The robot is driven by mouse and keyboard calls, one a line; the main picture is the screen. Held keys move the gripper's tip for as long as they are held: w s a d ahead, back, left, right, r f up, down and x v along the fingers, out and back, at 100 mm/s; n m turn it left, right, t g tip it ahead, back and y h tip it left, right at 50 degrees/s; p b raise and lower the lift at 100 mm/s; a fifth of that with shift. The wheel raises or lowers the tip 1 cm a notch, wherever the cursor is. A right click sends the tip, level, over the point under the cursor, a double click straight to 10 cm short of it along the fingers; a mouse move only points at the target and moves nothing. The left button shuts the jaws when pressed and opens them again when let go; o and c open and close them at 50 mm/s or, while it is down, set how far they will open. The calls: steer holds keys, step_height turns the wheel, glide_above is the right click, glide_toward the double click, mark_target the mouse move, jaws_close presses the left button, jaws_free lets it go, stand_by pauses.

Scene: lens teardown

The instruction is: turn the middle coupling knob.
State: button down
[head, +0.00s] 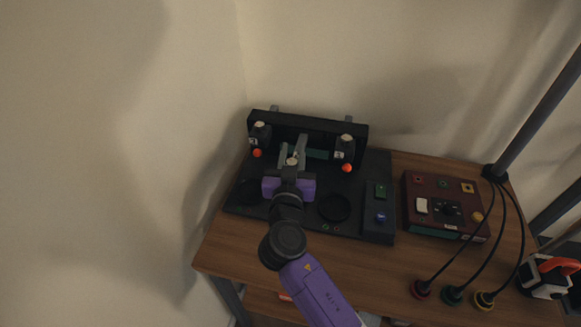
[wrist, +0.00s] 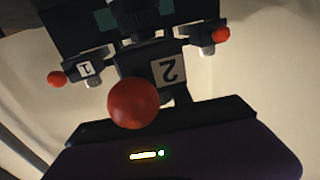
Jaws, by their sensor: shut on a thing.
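The middle coupling (wrist: 167,72), labelled 2, stands on a dark fixture (head: 315,123) by the wall. A large red ball (wrist: 133,102) is in front of it in the wrist view. My gripper (head: 292,156), with a purple body and grey fingers, reaches in from the front. Its fingers are shut on the middle knob, whose pale top (head: 292,160) shows between them. The gripper hides most of the middle coupling in the head view. The wrist view does not show the finger contact clearly.
Side couplings with red balls stand left (head: 257,153) and right (head: 347,168) of the middle one, close to my gripper. A control box (head: 416,209), cables with coloured plugs (head: 453,296) and a white-and-orange device (head: 547,277) lie to the right. The wooden table's (head: 240,250) front left is clear.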

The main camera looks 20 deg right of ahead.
steer(key=m+g+h+b, duration=0.1)
steer(key=h+b, duration=0.1)
steer(key=b, duration=0.1)
steer(key=m+g+h+b, duration=0.2)
steer(key=b, duration=0.2)
steer(key=m+g+h+b, duration=0.1)
steer(key=b, duration=0.3)
steer(key=shift+s+d+f+m+g+h, duration=0.25)
steer(key=shift+s+d+m+g+h, duration=0.1)
steer(key=shift+d+m+g+h, duration=0.05)
steer(key=m+g+b, duration=0.1)
steer(key=m+g+h+b, duration=0.1)
steer(key=b, duration=0.1)
steer(key=m+g+h+b, duration=0.1)
steer(key=g+b, duration=0.1)
steer(key=shift+s+d+r, duration=0.15)
steer(key=shift+s+d, duration=0.1)
steer(key=shift+s, duration=0.15)
steer(key=shift+s+r+m+g+h+b, duration=0.15)
steer(key=shift+m+g+h+b, duration=0.45)
steer(key=shift+g, duration=0.3)
steer(key=c, duration=1.1)
jaws_free()
steer(key=shift+d, duration=0.1)
steer(key=shift+v, duration=3.95)
